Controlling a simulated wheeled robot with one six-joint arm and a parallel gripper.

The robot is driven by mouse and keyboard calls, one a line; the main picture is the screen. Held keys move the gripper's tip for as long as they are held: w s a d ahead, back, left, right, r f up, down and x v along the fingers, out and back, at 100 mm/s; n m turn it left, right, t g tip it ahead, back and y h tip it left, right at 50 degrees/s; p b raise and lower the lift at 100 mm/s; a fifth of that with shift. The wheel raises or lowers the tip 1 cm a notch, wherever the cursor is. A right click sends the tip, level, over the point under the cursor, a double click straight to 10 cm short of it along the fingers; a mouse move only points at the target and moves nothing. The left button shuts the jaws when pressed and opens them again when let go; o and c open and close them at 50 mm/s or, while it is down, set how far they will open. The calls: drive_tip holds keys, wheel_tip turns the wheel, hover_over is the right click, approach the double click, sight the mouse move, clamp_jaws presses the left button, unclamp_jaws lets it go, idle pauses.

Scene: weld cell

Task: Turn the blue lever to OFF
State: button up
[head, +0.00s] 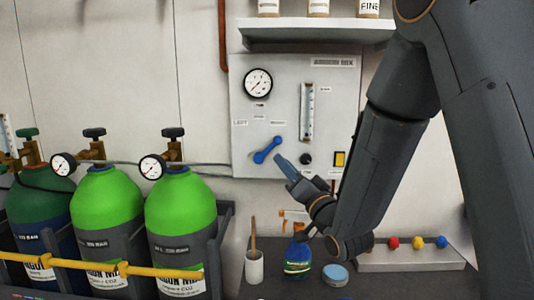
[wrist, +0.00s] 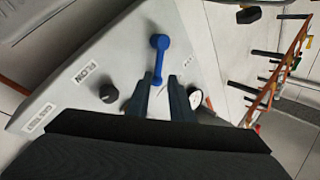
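The blue lever (head: 267,150) is on the pale panel (head: 244,92) headed ARGON MIX. In the head view it slants from lower left to upper right. In the wrist view the blue lever (wrist: 159,52) reaches from a round end down to between my fingertips. My gripper (head: 280,160) is just right of and below the lever in the head view. In the wrist view my gripper (wrist: 158,82) has its two fingers apart, one each side of the lever's near end; contact cannot be told. The small labels above the lever are hard to read, and no OFF mark is legible.
A pressure gauge (head: 257,83), a flow tube (head: 307,111), a black knob (head: 305,158) and a yellow switch (head: 339,159) share the panel. A shelf (head: 315,35) juts out above. Green cylinders (head: 181,205) stand left. A spray bottle (head: 297,259) and cup (head: 254,267) stand below.

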sight(272, 148)
drive_tip(key=p+x, duration=0.2)
drive_tip(key=x, duration=0.5)
drive_tip(key=shift+d, duration=0.25)
drive_tip(key=shift+c, duration=0.3)
clamp_jaws()
